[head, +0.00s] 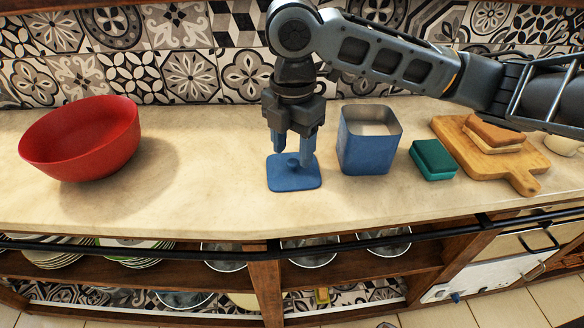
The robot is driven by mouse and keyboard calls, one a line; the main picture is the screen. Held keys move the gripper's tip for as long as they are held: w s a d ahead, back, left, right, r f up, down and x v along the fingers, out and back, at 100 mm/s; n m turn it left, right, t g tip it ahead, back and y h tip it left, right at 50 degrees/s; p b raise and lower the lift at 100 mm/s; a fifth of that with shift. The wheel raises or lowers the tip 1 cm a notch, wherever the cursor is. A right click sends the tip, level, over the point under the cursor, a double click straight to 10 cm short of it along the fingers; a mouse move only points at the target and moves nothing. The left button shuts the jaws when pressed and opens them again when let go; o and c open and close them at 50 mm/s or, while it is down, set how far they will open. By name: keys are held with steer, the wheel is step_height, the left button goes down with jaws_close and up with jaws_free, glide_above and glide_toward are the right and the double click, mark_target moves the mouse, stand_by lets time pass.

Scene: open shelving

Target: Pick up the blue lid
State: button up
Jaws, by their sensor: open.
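The blue lid (293,180) lies flat on the pale countertop, a rounded square with a small round knob (292,162) on top. My gripper (293,153) points down directly above the lid. Its two blue fingers are apart, one on each side of the knob, with the right fingertip close to the lid's surface. I cannot tell whether the fingers touch the knob or lid. A blue square canister (366,153), open at the top with pale contents, stands just right of the lid.
A red bowl (82,140) sits at the left. A teal box (433,160) and a wooden board (515,172) with a sandwich (493,132) are at the right. A dark rail (190,248) runs along the counter front, above shelves of dishes. Counter between bowl and lid is clear.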

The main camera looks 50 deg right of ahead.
mark_target(293, 166)
steer(key=shift+f, duration=1.2)
steer(key=shift+c, duration=0.4)
jaws_close()
